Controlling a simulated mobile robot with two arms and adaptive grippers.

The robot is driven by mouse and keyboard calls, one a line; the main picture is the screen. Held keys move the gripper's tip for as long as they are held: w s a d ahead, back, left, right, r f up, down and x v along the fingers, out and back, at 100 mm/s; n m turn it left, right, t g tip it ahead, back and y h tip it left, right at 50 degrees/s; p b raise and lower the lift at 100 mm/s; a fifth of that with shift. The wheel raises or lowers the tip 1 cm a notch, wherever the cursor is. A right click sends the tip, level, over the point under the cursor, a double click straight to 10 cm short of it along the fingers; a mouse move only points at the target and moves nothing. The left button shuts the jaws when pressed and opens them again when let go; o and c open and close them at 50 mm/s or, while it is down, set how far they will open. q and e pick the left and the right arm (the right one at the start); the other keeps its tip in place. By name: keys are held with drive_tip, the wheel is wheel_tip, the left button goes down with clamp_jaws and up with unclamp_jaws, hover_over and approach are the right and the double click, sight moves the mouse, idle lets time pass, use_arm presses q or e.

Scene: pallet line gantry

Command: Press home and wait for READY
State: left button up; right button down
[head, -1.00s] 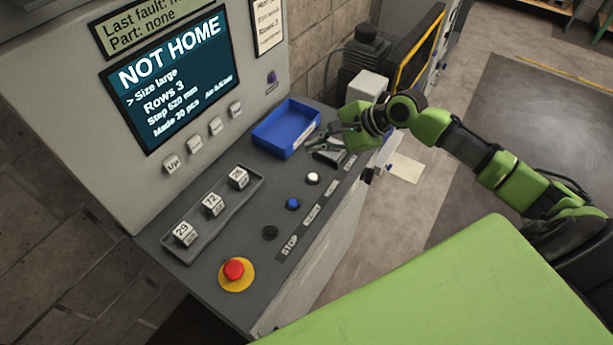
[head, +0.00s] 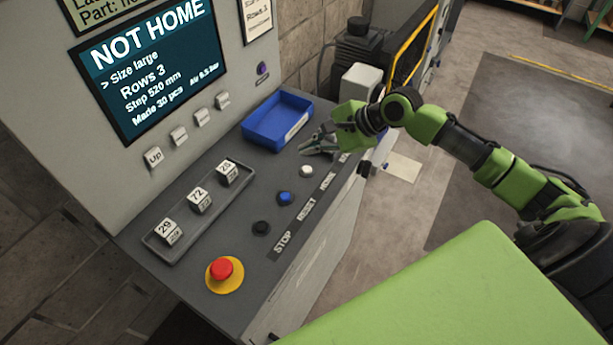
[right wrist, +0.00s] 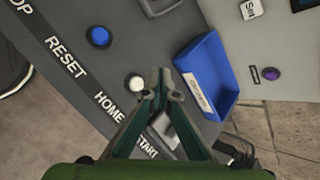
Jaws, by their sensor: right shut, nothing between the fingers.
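The white button (head: 306,171) sits on the sloped desk of the console, beside the HOME label (head: 327,181). It also shows in the right wrist view (right wrist: 135,82), just left of my fingertips. My right gripper (head: 305,147) is shut and empty, just behind the white button and apart from it in the picture; its height over the desk is hard to tell. In the right wrist view the fingertips (right wrist: 161,90) lie between the white button and the blue tray. The screen (head: 150,75) reads NOT HOME. My left gripper is not in view.
A blue tray (head: 252,133) lies behind my right gripper. A blue button (head: 286,198), a black button (head: 261,228) and a red stop button (head: 221,270) line the desk. A grey holder (head: 240,191) carries numbered blocks. A purple button (head: 262,68) is on the upright panel.

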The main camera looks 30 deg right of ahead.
sight(309, 170)
wheel_tip(309, 170, down, 2)
drive_tip(key=shift+f+b, duration=0.1)
drive_tip(key=shift+b, duration=0.95)
drive_tip(key=shift+f+p, duration=0.35)
drive_tip(key=shift+f, duration=0.65)
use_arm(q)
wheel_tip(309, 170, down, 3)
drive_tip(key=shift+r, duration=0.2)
use_arm(e)
drive_tip(key=shift+f+p, duration=0.3)
drive_tip(key=shift+p, duration=0.15)
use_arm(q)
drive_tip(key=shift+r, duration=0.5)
use_arm(e)
drive_tip(key=shift+f, duration=0.15)
